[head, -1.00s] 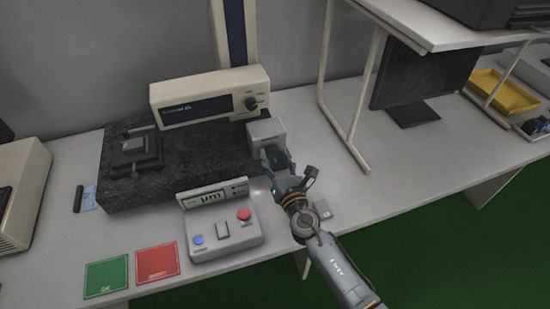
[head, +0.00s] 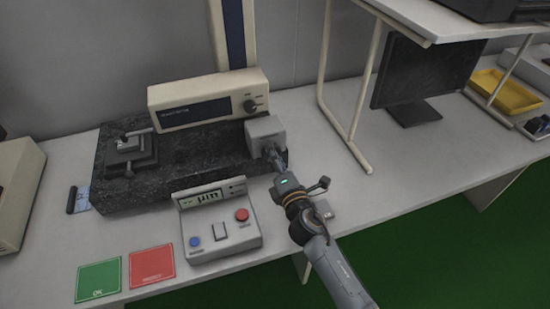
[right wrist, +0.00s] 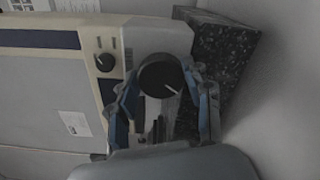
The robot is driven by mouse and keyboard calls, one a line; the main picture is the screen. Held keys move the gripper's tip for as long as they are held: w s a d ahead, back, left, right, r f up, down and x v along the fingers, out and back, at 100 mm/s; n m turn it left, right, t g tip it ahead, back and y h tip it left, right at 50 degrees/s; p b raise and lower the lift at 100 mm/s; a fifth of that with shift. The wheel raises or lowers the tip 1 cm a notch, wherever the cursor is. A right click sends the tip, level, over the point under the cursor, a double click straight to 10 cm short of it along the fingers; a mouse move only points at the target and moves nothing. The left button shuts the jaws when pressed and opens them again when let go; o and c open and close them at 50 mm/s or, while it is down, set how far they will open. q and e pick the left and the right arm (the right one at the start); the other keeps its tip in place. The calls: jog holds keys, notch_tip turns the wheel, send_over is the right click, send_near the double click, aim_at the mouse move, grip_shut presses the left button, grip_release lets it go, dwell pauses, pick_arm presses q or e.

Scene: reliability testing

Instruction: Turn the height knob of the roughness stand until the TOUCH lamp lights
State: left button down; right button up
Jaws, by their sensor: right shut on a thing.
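The roughness stand has a dark granite base (head: 190,160), a column (head: 234,35) and a cream drive unit (head: 208,100). A grey box (head: 264,130) sits at the base's right end. My right gripper (head: 273,156) is at this box's front. In the right wrist view its blue-grey fingers are shut on the black height knob (right wrist: 160,75), one on each side, with the knob's white mark pointing lower right. In the head view the gripper hides the knob. I cannot make out a lit TOUCH lamp. My left gripper is not in view.
A control box (head: 218,228) with a display, a blue button and a red button stands in front of the base. Green (head: 99,281) and red (head: 152,267) mats lie at the front left. A white shelf frame (head: 345,125) and a monitor (head: 425,75) stand to the right.

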jog(key=shift+f+m, duration=0.2)
jog(key=shift+m, duration=4.1)
jog(key=o, duration=1.2)
jog(key=shift+c, duration=0.2)
jog(key=v, duration=1.2)
